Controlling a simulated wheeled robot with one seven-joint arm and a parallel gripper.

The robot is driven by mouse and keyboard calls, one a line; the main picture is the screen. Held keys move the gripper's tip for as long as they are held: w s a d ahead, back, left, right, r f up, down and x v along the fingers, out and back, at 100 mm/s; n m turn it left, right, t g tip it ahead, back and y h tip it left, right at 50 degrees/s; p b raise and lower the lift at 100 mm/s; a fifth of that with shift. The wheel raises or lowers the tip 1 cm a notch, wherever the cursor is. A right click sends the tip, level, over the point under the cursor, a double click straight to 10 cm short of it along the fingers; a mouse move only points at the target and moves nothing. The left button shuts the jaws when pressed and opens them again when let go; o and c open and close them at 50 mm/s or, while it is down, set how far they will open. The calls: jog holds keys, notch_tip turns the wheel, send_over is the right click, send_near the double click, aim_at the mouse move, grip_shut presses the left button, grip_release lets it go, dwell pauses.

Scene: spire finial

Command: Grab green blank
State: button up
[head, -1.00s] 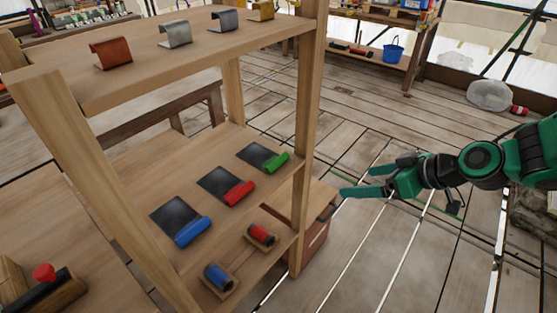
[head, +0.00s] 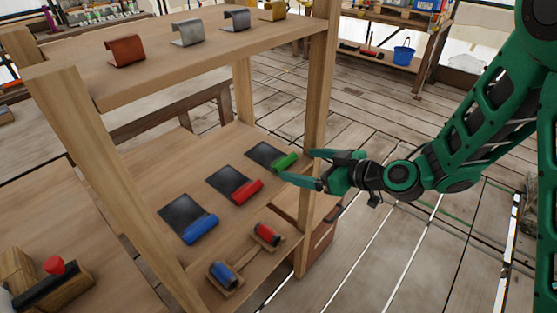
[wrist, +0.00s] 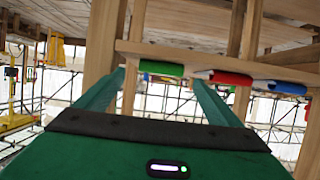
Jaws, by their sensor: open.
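The green blank (head: 285,162) is a short cylinder lying at the right edge of a dark pad on the middle shelf. My gripper (head: 298,166) is at that shelf's right side, open, its two fingers pointing left toward the green blank. In the head view the fingertips are right beside the blank; I cannot tell if they touch it. In the wrist view the green blank (wrist: 161,68) shows ahead, between my two open fingers (wrist: 155,82), with clear space seen around it.
A red blank (head: 248,190) and a blue blank (head: 200,228) lie on pads along the same shelf. A wooden post (head: 318,110) stands close behind my gripper. Metal pieces, including a copper one (head: 126,51), sit on the upper shelf. The floor to the right is clear.

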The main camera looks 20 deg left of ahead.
aim_at(289, 163)
jog(key=shift+x, duration=2.5)
jog(key=shift+f, duration=0.1)
jog(key=c, duration=1.3)
